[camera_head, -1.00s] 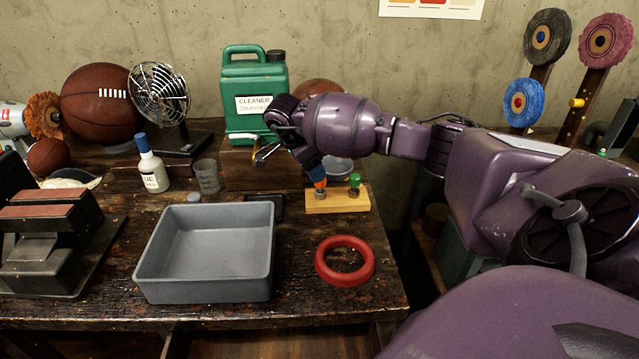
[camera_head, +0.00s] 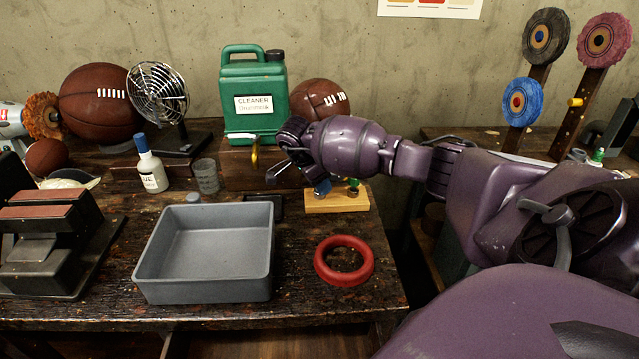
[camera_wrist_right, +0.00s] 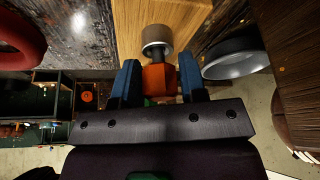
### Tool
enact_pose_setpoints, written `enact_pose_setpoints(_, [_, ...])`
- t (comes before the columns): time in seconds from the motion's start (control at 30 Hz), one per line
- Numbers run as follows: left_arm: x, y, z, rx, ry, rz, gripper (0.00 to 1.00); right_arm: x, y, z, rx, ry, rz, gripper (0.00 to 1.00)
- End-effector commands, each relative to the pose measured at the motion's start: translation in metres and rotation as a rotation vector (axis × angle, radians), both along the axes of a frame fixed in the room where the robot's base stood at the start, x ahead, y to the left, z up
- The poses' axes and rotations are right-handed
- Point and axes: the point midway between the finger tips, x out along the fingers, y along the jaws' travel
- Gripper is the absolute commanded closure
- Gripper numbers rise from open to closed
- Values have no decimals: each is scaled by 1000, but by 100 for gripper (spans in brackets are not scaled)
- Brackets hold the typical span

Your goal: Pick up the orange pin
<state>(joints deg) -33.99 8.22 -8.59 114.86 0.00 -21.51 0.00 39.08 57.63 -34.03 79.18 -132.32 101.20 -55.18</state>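The orange pin (camera_wrist_right: 159,78) shows in the right wrist view, with a metal collar (camera_wrist_right: 157,38) at its end, by the wooden block. My right gripper (camera_wrist_right: 159,72) has one blue finger on each side of the pin. The pin fills nearly all of the gap, and I cannot tell if the fingers press on it. In the head view my right gripper (camera_head: 322,187) is low over the wooden block (camera_head: 338,203) and hides the orange pin. A green pin (camera_head: 353,186) stands beside it on the block. My left gripper is not in view.
A grey bowl (camera_wrist_right: 236,60) is close beside the block. A green cleaner jug (camera_head: 253,100) and a ball (camera_head: 320,97) stand behind my gripper. A red ring (camera_head: 344,261) and a grey tray (camera_head: 207,283) lie in front on the dark bench.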

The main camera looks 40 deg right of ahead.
Motion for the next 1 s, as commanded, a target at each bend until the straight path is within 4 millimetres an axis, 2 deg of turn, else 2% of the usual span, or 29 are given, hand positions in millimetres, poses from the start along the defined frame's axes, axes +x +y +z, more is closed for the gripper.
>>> enact_pose_setpoints(0.03, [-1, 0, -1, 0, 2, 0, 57, 0, 0, 0, 0, 0, 0, 69])
enact_pose_setpoints(0.17, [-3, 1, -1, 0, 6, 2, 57, 0, 0, 0, 0, 0, 0, 89])
enact_pose_setpoints(0.43, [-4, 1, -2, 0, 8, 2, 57, 0, 0, 2, 0, -1, 0, 90])
enact_pose_setpoints(0.57, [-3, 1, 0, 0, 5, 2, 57, 1, 0, 13, -2, -5, 1, 90])
enact_pose_setpoints(0.77, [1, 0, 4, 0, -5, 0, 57, 1, -1, 52, -3, -7, 1, 90])
enact_pose_setpoints(1.0, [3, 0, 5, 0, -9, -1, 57, 1, -1, 114, -2, -6, 0, 90])
